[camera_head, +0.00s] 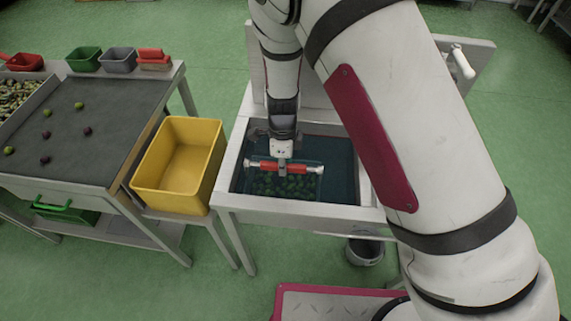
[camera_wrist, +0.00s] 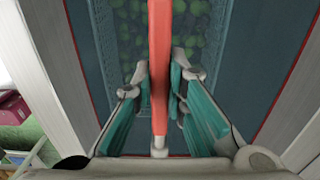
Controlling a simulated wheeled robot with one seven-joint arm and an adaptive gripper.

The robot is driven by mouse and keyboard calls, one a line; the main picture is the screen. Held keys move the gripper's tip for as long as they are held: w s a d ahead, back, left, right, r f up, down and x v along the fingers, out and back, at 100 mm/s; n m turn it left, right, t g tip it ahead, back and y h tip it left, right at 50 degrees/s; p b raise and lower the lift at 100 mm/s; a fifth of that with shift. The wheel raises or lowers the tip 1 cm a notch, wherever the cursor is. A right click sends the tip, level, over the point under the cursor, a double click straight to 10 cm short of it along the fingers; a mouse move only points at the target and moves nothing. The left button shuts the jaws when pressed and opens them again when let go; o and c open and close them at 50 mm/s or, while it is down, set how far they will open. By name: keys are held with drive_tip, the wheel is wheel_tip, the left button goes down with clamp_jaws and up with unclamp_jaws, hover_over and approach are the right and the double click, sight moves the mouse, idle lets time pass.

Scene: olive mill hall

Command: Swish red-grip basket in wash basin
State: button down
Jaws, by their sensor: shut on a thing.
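The basket (camera_head: 285,185) has a red grip (camera_head: 291,167) and holds several green olives. It sits inside the wash basin (camera_head: 346,192), toward its left side, and its body looks to be in the dark teal water. My gripper (camera_head: 283,165) is above the basket, with its fingers closed around the middle of the red grip. In the wrist view the red grip (camera_wrist: 159,62) runs between the two teal finger pads of my gripper (camera_wrist: 160,88). Green olives show beneath in the basket (camera_wrist: 128,40). My arm hides the right part of the basin in the head view.
An empty yellow bin (camera_head: 180,165) stands directly left of the basin. Further left is a sorting table (camera_head: 85,150) with scattered olives and small trays. A dark bucket (camera_head: 364,251) is on the floor below the basin. A tap (camera_head: 462,62) is behind on the right.

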sight(297, 165)
drive_tip(key=shift+d+p, duration=0.35)
drive_tip(key=shift+d, duration=1.55)
